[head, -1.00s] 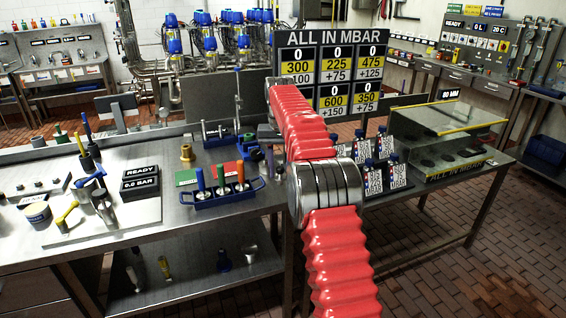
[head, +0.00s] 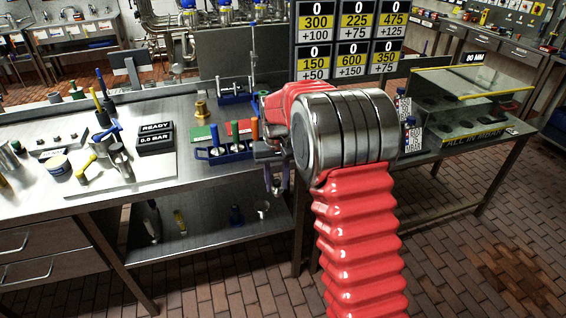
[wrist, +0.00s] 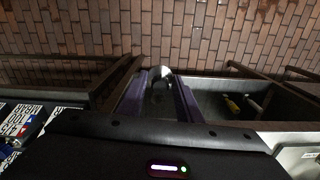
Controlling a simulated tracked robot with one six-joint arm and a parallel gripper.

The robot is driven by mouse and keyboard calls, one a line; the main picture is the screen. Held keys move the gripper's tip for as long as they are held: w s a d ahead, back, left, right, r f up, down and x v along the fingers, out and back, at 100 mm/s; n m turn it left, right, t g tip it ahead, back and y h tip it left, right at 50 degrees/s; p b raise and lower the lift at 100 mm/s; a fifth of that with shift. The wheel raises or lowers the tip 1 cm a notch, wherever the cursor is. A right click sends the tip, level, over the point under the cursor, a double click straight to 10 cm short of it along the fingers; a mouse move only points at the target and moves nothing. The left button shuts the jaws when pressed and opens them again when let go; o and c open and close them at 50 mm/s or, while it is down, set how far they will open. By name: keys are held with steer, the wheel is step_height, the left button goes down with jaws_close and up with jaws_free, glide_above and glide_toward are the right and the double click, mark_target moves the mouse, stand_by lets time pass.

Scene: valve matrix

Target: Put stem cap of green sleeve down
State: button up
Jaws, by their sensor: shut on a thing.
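My gripper (head: 275,190) hangs at the front right edge of the left steel bench (head: 130,215), its purple fingers pointing down. The wrist view shows the two fingers (wrist: 160,105) with a small grey, pale-topped piece (wrist: 160,74) between them. It is dim there, and I cannot make out its details; my gripper is shut on this stem cap.
Green and red mats (head: 240,127) lie behind the rack, with a brass piece (head: 201,107) nearby. A white board (head: 120,170) with fittings lies left. A glass case (head: 465,110) stands right. A lower shelf (head: 195,235) holds several small items.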

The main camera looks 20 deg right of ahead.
steer(key=s+a+f+n, duration=0.1)
steer(key=s+a, duration=0.4)
steer(key=s, duration=0.1)
steer(key=shift+s+f, duration=0.2)
steer(key=shift+s, duration=0.05)
